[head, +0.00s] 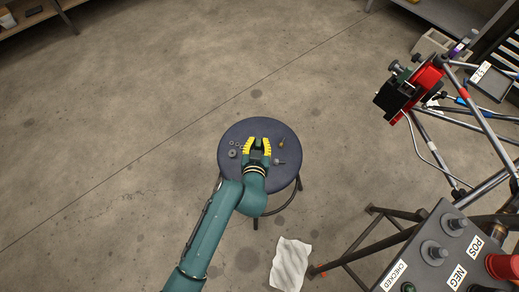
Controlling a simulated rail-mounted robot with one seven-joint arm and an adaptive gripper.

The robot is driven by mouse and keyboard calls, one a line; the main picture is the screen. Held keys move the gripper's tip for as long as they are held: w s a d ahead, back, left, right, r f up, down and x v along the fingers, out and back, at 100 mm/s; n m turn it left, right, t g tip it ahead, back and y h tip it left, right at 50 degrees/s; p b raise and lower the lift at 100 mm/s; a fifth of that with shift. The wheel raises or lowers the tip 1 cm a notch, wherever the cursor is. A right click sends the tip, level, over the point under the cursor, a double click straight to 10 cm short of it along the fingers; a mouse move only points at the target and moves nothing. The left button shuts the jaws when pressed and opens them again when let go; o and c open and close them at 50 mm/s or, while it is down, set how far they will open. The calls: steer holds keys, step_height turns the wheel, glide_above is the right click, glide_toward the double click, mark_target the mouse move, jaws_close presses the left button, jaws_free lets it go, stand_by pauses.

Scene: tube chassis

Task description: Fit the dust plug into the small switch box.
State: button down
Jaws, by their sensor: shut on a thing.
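My gripper (257,145), with yellow fingers, is over the middle of a round dark stool (240,179). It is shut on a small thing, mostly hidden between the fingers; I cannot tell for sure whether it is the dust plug. Small dark round parts (232,154) lie on the stool's left side. A small yellowish part (282,142) and a grey knob-like part (279,161) lie to the right of the fingers. A grey box (435,250) with knobs and POS, NEG and CHECKED labels is at lower right. I cannot tell which box is the small switch box.
A tube frame (478,118) stands on the right, carrying a red and black unit (425,80) and a loose white cable. A white cloth (290,264) lies on the floor below the stool. Shelves (35,17) are at upper left. The floor on the left is clear.

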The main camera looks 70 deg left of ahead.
step_height(320, 180, down, 9)
steer(key=b, duration=0.5)
steer(key=shift+f, duration=0.2)
steer(key=shift+f, duration=0.1)
steer(key=c, duration=1)
jaws_free()
steer(key=shift+c, duration=0.2)
steer(key=p+v, duration=0.4)
steer(key=v, duration=0.7)
steer(key=shift+d+r, duration=0.3)
steer(key=shift+o, duration=1)
steer(key=shift+s+d, duration=0.2)
